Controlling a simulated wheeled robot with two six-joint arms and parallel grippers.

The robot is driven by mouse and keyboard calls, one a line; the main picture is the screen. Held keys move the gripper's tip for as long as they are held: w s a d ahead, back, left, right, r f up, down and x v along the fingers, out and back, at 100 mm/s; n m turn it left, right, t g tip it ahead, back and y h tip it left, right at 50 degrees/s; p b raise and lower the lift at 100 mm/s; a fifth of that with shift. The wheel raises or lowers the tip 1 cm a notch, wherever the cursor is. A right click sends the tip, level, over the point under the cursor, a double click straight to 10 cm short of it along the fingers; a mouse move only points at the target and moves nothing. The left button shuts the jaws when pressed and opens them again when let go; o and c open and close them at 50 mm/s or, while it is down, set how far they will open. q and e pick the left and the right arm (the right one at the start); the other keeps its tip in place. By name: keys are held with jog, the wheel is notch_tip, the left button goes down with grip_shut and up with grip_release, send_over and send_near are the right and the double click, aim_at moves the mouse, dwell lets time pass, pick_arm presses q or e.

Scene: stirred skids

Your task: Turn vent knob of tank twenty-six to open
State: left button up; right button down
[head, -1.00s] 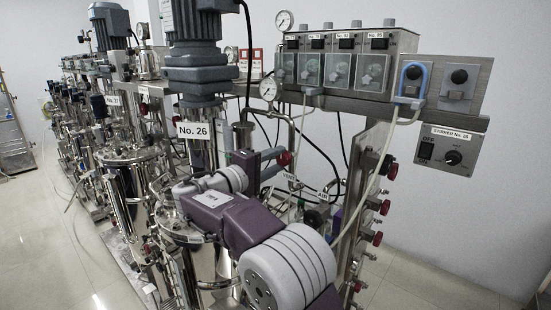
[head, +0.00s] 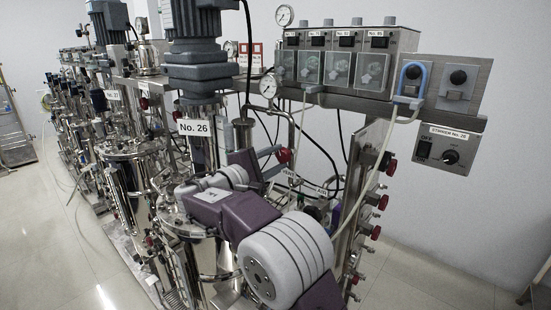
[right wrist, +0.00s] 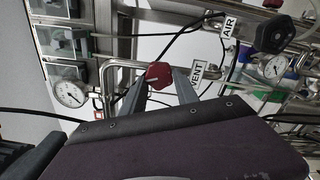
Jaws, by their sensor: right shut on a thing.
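The tank with the "No. 26" sign (head: 194,128) stands at the centre of the head view. The red vent knob (head: 284,155) is on the pipework to its right. In the right wrist view the same dark red knob (right wrist: 160,73) sits beside a white "VENT" tag (right wrist: 202,77). My right gripper (head: 279,160) reaches to the knob from the lower left. In the right wrist view my right gripper (right wrist: 158,80) has its two grey fingers on either side of the knob, shut on it. The knob's far side is hidden. My left gripper is in neither view.
Beside it are an "AIR" tag (right wrist: 229,26) and a dark knob (right wrist: 275,35). A pressure gauge (right wrist: 66,92) and bent steel pipes are close to the fingers. The stirrer control box (head: 448,150) is at the right. Open floor (head: 430,275) lies at the lower right.

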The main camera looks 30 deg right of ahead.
jog(key=shift+r, duration=0.15)
jog(key=c, duration=1.2)
grip_release()
jog(key=shift+o, duration=1.4)
jog(key=shift+w, duration=0.1)
jog(key=shift+a+f, duration=0.2)
jog(key=shift+a, duration=0.15)
jog(key=b+v, duration=0.2)
jog(key=v, duration=0.6)
jog(key=shift+s, duration=0.25)
